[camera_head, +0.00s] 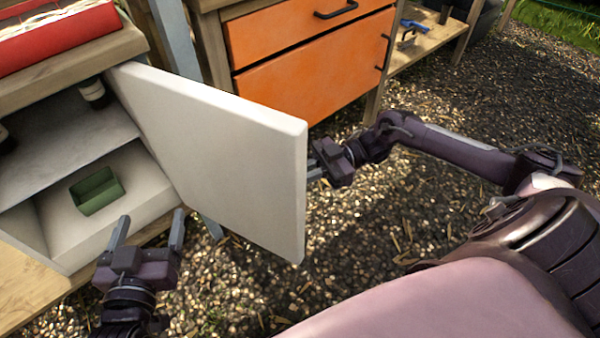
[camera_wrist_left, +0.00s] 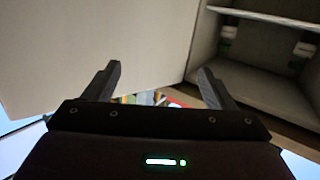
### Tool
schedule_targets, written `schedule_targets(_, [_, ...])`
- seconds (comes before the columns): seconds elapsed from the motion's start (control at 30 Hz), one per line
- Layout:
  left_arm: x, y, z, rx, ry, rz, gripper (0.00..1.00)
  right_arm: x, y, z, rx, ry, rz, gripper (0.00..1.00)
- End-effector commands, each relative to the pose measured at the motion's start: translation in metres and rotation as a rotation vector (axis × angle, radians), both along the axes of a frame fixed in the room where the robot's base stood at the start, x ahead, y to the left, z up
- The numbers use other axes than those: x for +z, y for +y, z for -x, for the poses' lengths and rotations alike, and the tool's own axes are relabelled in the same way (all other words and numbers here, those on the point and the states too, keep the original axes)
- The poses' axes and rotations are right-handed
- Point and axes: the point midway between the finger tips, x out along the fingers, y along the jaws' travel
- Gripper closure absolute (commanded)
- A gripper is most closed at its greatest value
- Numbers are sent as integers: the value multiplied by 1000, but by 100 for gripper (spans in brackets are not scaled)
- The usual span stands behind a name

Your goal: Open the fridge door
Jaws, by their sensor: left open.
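The white fridge door (camera_head: 215,150) stands swung wide open, with its hinge side at the cabinet on the left. The fridge interior (camera_head: 70,150) shows a shelf and a green box (camera_head: 97,191) on its floor. My left gripper (camera_head: 148,230) is open and empty in front of the fridge opening, to the left of the door. In the left wrist view the open fingers (camera_wrist_left: 160,85) point up between the door (camera_wrist_left: 90,50) and the fridge interior (camera_wrist_left: 260,70). My right gripper (camera_head: 320,165) is at the door's outer edge, its fingers partly hidden behind it; contact is unclear.
An orange drawer cabinet (camera_head: 310,75) stands behind the door. A red crate (camera_head: 60,35) sits on the wooden counter above the fridge. Dark bottles (camera_head: 95,92) stand on the fridge shelf. Gravel ground (camera_head: 480,100) is open to the right.

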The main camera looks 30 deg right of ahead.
Motion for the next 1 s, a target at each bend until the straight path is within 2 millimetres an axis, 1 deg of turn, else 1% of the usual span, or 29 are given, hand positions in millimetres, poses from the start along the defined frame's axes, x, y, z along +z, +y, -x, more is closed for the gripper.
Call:
schedule_targets(0.03, [0,0,0,0,1,0,22,-1,0,0,-2,0,4,100])
schedule_targets(0.07, [-1,0,0,0,1,0,22,-1,0,-1,-2,0,4,84])
schedule_targets(0.17, [-1,0,1,0,2,0,22,-1,0,0,-1,-1,3,71])
schedule_targets(0.43, [-2,0,1,1,4,0,22,0,0,0,-1,-1,1,71])
schedule_targets(0.57, [0,1,0,2,-14,8,22,-1,-5,0,0,-1,2,71])
schedule_targets(0.77, [41,2,-6,10,-188,74,22,-2,-30,2,-2,-1,5,71])
schedule_targets(1.0, [102,8,-2,19,-446,180,22,-2,-53,4,-2,-2,4,71])
